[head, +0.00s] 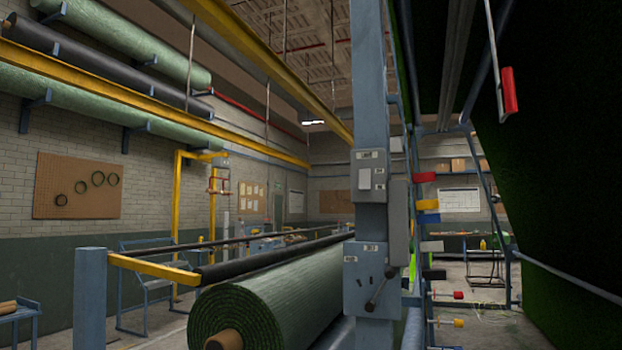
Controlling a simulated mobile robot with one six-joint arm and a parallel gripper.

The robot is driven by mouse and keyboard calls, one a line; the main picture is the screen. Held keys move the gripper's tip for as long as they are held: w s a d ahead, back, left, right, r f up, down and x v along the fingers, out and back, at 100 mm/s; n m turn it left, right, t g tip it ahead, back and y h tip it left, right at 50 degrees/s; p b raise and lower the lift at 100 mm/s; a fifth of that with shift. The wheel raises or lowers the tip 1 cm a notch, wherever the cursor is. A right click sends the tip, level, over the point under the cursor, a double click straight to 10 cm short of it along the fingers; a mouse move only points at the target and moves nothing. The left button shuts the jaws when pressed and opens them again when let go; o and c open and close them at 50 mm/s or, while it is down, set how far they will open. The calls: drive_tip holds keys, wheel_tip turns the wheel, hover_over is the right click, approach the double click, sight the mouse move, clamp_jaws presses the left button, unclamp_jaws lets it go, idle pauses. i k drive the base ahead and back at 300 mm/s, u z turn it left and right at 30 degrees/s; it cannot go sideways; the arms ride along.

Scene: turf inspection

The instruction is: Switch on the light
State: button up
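A blue column (369,70) stands right of the middle in the head view. A light grey switch box (372,172) with small labels and small controls is fixed to it at mid height. A blue-grey control box (366,282) with a label and a dark lever (380,290) sits lower on the same column. The positions of the small switches are too small to tell. A bright ceiling lamp (313,122) shows far back. My gripper is not in view.
A large green turf roll (285,300) lies left of the column, beside a yellow arm (152,268) and a blue post (90,300). Coloured handles (428,204) stick out right of the column. A dark turf sheet (560,180) hangs at the right. Floor shows at the left.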

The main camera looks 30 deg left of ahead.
sight(364, 175)
drive_tip(key=z, duration=0.5)
drive_tip(key=k, duration=0.15)
drive_tip(key=u, duration=1.8)
drive_tip(key=k, duration=0.9)
drive_tip(key=z, duration=0.2)
drive_tip(key=i, duration=0.75)
drive_tip(key=u, duration=0.05)
